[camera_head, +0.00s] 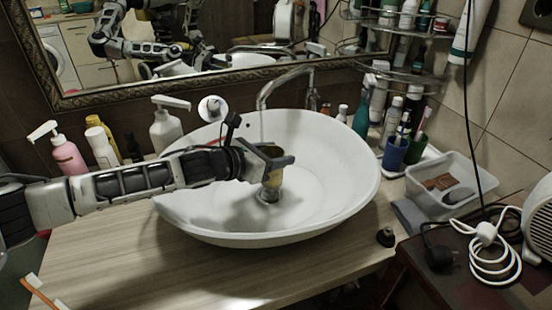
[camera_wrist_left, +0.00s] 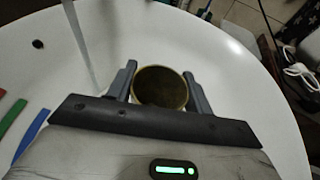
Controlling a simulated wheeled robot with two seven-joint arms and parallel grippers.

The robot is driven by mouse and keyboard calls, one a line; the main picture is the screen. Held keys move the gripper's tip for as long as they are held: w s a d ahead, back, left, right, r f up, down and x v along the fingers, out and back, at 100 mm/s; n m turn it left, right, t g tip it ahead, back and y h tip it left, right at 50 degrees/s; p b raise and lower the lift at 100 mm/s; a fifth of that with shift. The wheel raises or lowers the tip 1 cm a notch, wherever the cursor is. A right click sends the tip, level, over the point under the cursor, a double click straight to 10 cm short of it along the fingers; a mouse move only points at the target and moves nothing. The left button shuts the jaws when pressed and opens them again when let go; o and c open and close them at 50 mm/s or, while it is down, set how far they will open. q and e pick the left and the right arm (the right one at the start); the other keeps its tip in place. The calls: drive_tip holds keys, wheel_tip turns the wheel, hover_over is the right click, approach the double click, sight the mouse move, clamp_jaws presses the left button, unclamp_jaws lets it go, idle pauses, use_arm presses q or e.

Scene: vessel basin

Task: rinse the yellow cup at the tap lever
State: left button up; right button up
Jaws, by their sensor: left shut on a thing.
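The yellow cup (camera_head: 272,180) is upright over the white basin (camera_head: 345,185), near the drain. My left gripper (camera_head: 277,163) is shut on it, one finger on each side. In the left wrist view the open mouth of the cup (camera_wrist_left: 161,87) sits between the fingers and its inside looks dark and empty. The chrome tap (camera_head: 284,77) stands at the back of the basin, its spout end beyond the gripper. A thin pale streak (camera_wrist_left: 78,40) runs down left of the cup in the wrist view, apart from it; it looks like water. I cannot make out the lever clearly. My right gripper is not in view.
Bottles, including a white pump bottle (camera_head: 166,130) and a pink one (camera_head: 68,157), stand left behind the basin. A blue cup with brushes (camera_head: 395,152) and a clear tray (camera_head: 455,183) are at the right. The wooden counter (camera_head: 150,265) in front is mostly bare.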

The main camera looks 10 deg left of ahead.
use_arm(q)
drive_tip(key=shift+w+a+f, duration=0.3)
drive_tip(key=shift+w+a, duration=0.35)
drive_tip(key=shift+w, duration=0.8)
drive_tip(key=shift+w+a+f, duration=0.3)
drive_tip(key=shift+w+a, duration=0.3)
drive_tip(key=shift+w, duration=0.85)
drive_tip(key=shift+w+a+f, duration=0.3)
drive_tip(key=shift+w+a, duration=0.35)
drive_tip(key=shift+w, duration=0.8)
drive_tip(key=shift+d+b, duration=0.15)
drive_tip(key=shift+b, duration=0.15)
drive_tip(key=shift+w+d, duration=0.25)
drive_tip(key=shift+d, duration=0.15)
drive_tip(key=shift+a, duration=0.1)
drive_tip(key=shift+s+a, duration=0.25)
drive_tip(key=shift+a, duration=0.25)
drive_tip(key=shift+d, duration=0.15)
drive_tip(key=shift+w+d, duration=0.25)
drive_tip(key=shift+d, duration=0.2)
